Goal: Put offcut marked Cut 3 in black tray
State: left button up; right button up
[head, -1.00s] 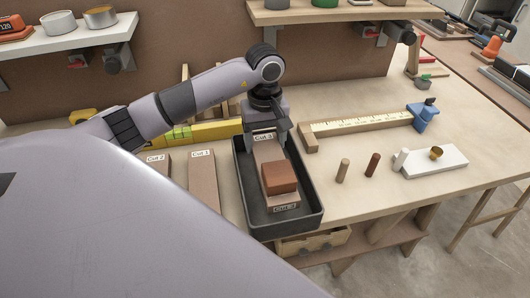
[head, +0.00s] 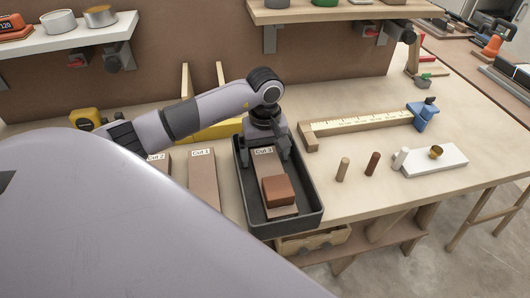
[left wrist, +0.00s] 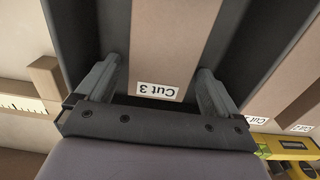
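The Cut 3 offcut (head: 266,169) is a long brown board with a white label, lying inside the black tray (head: 310,219). A reddish-brown block (head: 279,190) sits on its near end. My left gripper (head: 268,147) is at the board's far, labelled end. In the left wrist view the gripper (left wrist: 158,90) is open, one finger on each side of the Cut 3 offcut (left wrist: 172,45), with gaps between fingers and board. The tray (left wrist: 82,30) shows around it there. My right gripper is not in view.
The Cut 1 (head: 203,183) and Cut 2 (head: 161,164) boards lie left of the tray. A wooden ruler piece (head: 360,124) with a blue end, pegs (head: 372,164) and a white block (head: 435,161) are to the right. A yellow tape measure (head: 85,118) is behind my arm.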

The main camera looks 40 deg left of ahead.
pick_arm(q)
notch_tip(320, 180, up, 12)
jog(key=shift+r+b, duration=0.15)
jog(key=shift+b, duration=0.25)
dwell(0.5)
dwell(0.3)
